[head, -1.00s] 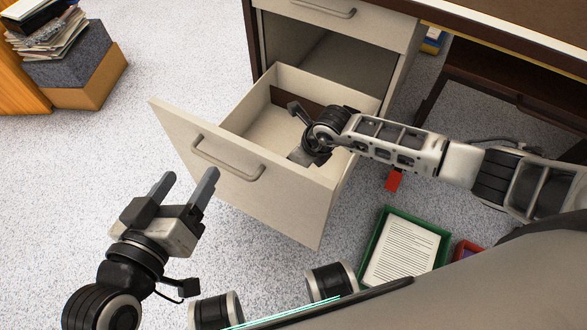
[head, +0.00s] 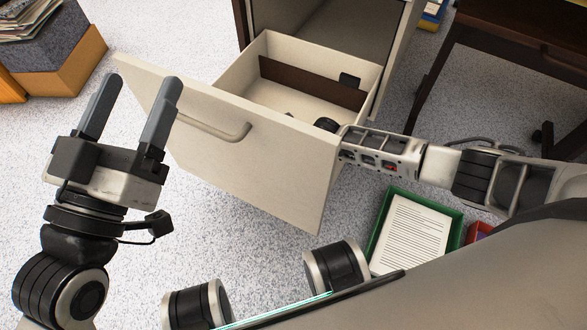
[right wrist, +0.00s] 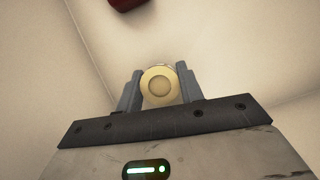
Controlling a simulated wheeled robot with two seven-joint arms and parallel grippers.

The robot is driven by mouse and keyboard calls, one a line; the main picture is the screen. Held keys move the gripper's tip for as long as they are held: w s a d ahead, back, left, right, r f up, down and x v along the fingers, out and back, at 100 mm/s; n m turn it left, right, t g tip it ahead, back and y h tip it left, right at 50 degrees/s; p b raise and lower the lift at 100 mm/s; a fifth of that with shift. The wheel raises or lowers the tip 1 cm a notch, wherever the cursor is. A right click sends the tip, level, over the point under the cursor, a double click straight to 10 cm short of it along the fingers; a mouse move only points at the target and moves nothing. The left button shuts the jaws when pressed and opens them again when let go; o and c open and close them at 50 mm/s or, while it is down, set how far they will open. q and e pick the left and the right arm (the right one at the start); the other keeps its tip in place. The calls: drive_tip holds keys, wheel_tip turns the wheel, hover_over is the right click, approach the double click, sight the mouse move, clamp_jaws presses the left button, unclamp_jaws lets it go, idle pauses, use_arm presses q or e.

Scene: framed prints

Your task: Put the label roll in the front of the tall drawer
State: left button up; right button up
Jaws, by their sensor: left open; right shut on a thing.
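The tall drawer (head: 225,150) is pulled open, and a brown divider (head: 312,83) crosses its inside, with a front part on the near side. The label roll (right wrist: 159,87), pale yellow and round with a central core, is between the fingers of my right gripper (right wrist: 159,76) in the right wrist view. My right gripper is shut on it, down inside the drawer's front part. In the head view the drawer front and my arm hide the roll and most of that gripper. My left gripper (head: 130,105) is open and empty, in front of the drawer's left side.
A dark item (head: 349,80) is in the drawer behind the divider. A dark red thing (right wrist: 126,4) shows at the top of the right wrist view. A green tray (head: 378,240) with paper lies on the floor, right of the drawer. Boxes (head: 60,65) stand at the back left.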

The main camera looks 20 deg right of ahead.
use_arm(q)
drive_tip(key=shift+r+m+h, duration=0.4)
drive_tip(key=shift+r+m, duration=0.1)
drive_tip(key=shift+r, duration=0.1)
use_arm(e)
drive_tip(key=shift+f, duration=0.55)
use_arm(q)
drive_tip(key=shift+t, duration=0.3)
use_arm(e)
drive_tip(key=o, duration=1)
drive_tip(key=shift+f, duration=0.1)
use_arm(q)
drive_tip(key=shift+r, duration=0.15)
use_arm(e)
drive_tip(key=shift+r, duration=0.2)
drive_tip(key=p+v, duration=0.4)
drive_tip(key=v, duration=0.1)
drive_tip(key=shift+r, duration=0.3)
use_arm(q)
wheel_tip(320, 180, down, 8)
drive_tip(key=s+n+g+y+p, duration=0.2)
drive_tip(key=n+g+y+p, duration=0.1)
drive_tip(key=g, duration=0.2)
drive_tip(key=shift+s+n+y, duration=0.2)
drive_tip(key=shift+n+y, duration=0.2)
use_arm(e)
drive_tip(key=v, duration=0.6)
drive_tip(key=shift+s+d+r, duration=0.1)
drive_tip(key=shift+s+d, duration=0.05)
